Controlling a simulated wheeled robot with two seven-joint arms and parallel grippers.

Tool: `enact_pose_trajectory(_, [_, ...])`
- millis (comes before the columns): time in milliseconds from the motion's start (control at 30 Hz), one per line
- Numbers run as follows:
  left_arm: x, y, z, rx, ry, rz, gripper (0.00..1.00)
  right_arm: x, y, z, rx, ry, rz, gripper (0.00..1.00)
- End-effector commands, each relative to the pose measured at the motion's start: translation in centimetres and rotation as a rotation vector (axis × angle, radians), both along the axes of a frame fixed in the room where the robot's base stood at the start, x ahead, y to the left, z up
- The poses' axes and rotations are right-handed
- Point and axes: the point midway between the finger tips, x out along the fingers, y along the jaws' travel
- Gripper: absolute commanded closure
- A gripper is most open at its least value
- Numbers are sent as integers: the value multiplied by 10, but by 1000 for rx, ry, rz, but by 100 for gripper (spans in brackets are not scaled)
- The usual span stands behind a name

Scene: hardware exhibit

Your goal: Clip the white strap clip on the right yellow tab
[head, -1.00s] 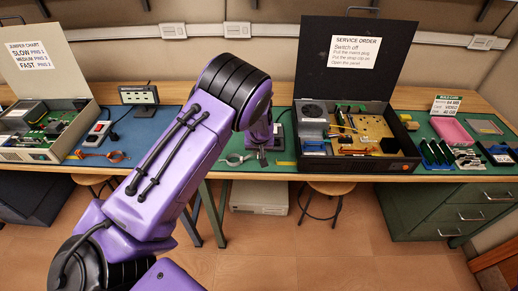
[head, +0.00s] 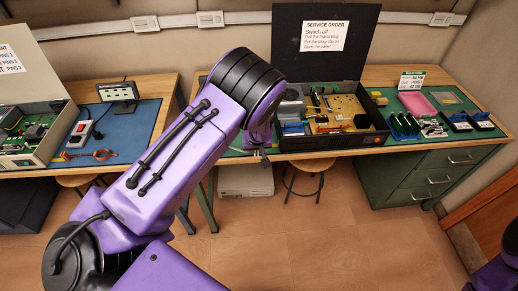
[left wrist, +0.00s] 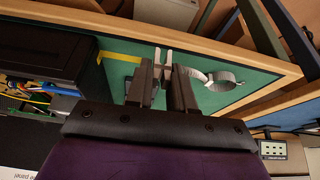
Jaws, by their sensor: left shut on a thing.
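My left gripper (head: 264,158) is at the front edge of the right bench, left of the open black case. The left wrist view shows its dark fingers (left wrist: 162,82) closed around a pair of pale prongs (left wrist: 163,57), which look like the strap clip; its exact shape is hard to tell. A pale strap loop (left wrist: 222,84) lies beside the fingers, its tail running toward them. A yellow strip (left wrist: 120,52) lies on the green mat (left wrist: 118,80) beyond the fingertips, apart from them. Which yellow tab it is, I cannot tell. My right gripper is out of view.
The open black case (head: 345,140) with boards and wires stands right of the gripper; its corner is close in the left wrist view (left wrist: 50,62). A gap separates this bench from the left bench (head: 160,85). A stool (head: 303,178) stands below.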

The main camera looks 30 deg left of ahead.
Motion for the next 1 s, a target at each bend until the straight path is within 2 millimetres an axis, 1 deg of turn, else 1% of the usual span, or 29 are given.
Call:
enact_pose_trajectory(33, [12, 9, -16, -1, -2, 4, 95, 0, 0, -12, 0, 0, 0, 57])
enact_pose_trajectory(133, [39, 27, -23, 0, -5, -1, 95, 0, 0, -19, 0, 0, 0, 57])
enact_pose_trajectory(233, [64, 38, -14, 0, -6, -15, 95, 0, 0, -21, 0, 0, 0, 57])
enact_pose_trajectory(300, [77, 38, -1, -1, -6, -27, 95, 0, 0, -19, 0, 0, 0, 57])
enact_pose_trajectory(333, [80, 38, 2, -2, -4, -32, 95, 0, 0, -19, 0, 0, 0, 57])
enact_pose_trajectory(400, [84, 36, 5, -2, -2, -39, 95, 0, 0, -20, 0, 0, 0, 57])
enact_pose_trajectory(433, [82, 35, 3, -3, -1, -40, 95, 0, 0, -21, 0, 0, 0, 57])
enact_pose_trajectory(733, [81, 35, -22, -3, -3, -40, 95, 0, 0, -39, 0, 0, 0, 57])
enact_pose_trajectory(1000, [81, 35, -21, -3, -3, -40, 95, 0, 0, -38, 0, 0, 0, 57])
